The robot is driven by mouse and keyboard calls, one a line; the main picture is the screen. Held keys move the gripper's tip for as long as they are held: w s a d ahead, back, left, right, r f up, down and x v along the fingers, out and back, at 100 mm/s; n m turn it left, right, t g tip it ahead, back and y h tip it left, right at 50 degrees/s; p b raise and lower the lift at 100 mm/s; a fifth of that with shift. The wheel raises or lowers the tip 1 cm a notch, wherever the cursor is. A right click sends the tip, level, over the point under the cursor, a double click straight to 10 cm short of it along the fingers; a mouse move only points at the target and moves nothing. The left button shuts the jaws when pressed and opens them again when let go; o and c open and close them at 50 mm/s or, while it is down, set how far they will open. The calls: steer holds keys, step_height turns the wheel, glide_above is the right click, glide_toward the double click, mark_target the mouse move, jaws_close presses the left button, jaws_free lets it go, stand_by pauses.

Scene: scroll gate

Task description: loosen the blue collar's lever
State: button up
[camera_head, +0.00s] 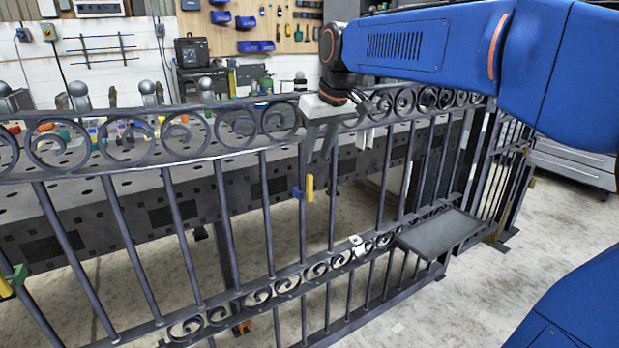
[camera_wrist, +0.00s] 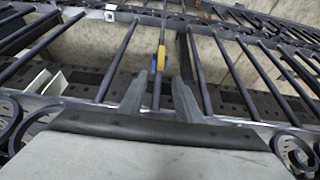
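The blue collar (camera_head: 297,192) sits around an upright bar of the dark scroll gate, below the upper scroll band. Its yellow lever (camera_head: 310,188) stands upright beside it on the right. In the wrist view the blue collar (camera_wrist: 153,67) and yellow lever (camera_wrist: 161,58) show just beyond my fingertips. My gripper (camera_head: 318,155) is above the collar at the upper scroll band, fingers pointing down. In the wrist view my gripper (camera_wrist: 160,83) is open and empty, its fingers apart on either side of the bar's line. It does not appear to touch the lever.
A green collar (camera_head: 18,274) with a yellow part is at the far left of the gate. The gate's scroll bands (camera_head: 180,137) and bars surround my gripper. A dark flat plate (camera_head: 440,232) sticks out at right. A perforated workbench (camera_head: 110,190) stands behind the gate.

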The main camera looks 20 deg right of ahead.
mark_target(310, 175)
steer(key=x, duration=0.9)
steer(key=shift+w+f, duration=0.15)
steer(key=shift+c, duration=0.3)
jaws_close()
